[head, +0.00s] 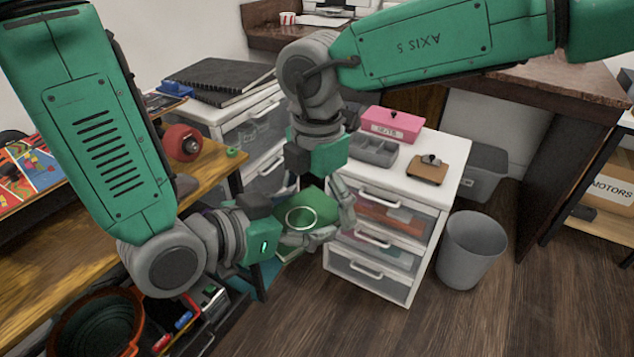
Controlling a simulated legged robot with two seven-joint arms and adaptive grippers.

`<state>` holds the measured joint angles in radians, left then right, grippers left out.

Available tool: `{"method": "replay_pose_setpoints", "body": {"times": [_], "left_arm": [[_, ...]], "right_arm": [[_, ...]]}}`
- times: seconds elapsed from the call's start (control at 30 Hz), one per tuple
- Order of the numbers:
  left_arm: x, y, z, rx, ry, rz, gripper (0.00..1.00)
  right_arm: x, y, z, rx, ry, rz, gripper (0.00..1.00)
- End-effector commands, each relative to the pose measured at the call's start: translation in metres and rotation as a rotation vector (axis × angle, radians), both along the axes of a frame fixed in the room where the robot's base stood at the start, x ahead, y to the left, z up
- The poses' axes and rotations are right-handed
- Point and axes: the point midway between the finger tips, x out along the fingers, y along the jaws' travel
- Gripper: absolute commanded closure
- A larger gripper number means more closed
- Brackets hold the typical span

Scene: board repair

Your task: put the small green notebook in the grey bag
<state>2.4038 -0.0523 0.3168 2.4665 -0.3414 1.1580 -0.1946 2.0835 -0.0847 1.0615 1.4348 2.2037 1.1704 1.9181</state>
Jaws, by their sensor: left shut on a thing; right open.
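A green item (322,207) with a pale ring on its face, seemingly the small green notebook, is between my two grippers, in front of the white drawer unit. My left gripper (318,237) is shut on it from the lower left. My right gripper (325,208) comes down from above and is open, with one finger at the item's right side. Fingers hide part of the item, and I cannot tell whether the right fingers touch it. I cannot clearly make out a grey bag.
The white drawer unit (447,182) holds a pink box (392,124), a grey tray (372,150) and a brown block (428,171). A grey bin (470,250) stands right of it. A wooden bench (215,165) and an orange-rimmed bucket (95,325) are at left. Floor is clear at lower right.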

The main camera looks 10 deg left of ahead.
Motion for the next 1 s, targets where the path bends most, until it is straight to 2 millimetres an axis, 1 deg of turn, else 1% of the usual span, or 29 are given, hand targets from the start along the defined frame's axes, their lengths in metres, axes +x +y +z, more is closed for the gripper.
{"method": "replay_pose_setpoints", "body": {"times": [0.27,0.3,0.37,0.4,0.43,0.47,0.53,0.57,0.6,0.63,0.87,1.0], "left_arm": [[0.000,0.000,0.000,-0.001,-0.001,0.000,0.56],[0.000,0.000,0.000,-0.001,-0.001,0.000,0.56],[0.000,0.000,0.000,-0.001,-0.001,0.000,0.56],[0.000,0.000,0.001,-0.001,-0.002,0.000,0.56],[0.000,-0.001,0.001,-0.002,-0.001,-0.001,0.55],[0.000,-0.001,0.001,-0.002,-0.002,-0.002,0.55],[-0.001,-0.002,0.001,-0.003,-0.002,-0.005,0.55],[-0.001,-0.002,0.001,-0.003,-0.003,-0.007,0.19],[-0.001,-0.003,0.001,-0.004,-0.003,-0.008,0.04],[-0.001,-0.003,0.001,-0.004,-0.003,-0.008,0.00],[-0.001,-0.002,0.002,-0.003,-0.003,-0.006,0.00],[0.000,-0.002,0.012,-0.004,-0.006,-0.005,0.00]], "right_arm": [[0.000,0.000,-0.002,0.000,0.000,0.000,0.03],[0.000,0.000,-0.002,0.000,0.000,0.000,0.10],[0.000,0.000,-0.002,0.000,0.000,0.000,0.31],[0.000,0.000,-0.002,0.000,0.000,0.000,0.45],[0.000,0.000,-0.002,0.001,-0.001,0.000,0.55],[0.000,0.000,-0.002,0.002,-0.001,0.000,0.61],[0.000,0.001,-0.002,0.003,-0.001,0.001,0.61],[0.001,0.001,-0.002,0.005,-0.002,0.000,0.61],[0.001,0.001,-0.002,0.006,-0.002,0.000,0.61],[0.001,0.002,-0.002,0.006,-0.002,0.000,0.61],[0.000,0.001,-0.002,0.005,-0.002,0.000,0.61],[0.000,0.001,-0.002,0.004,-0.001,0.000,0.61]]}}
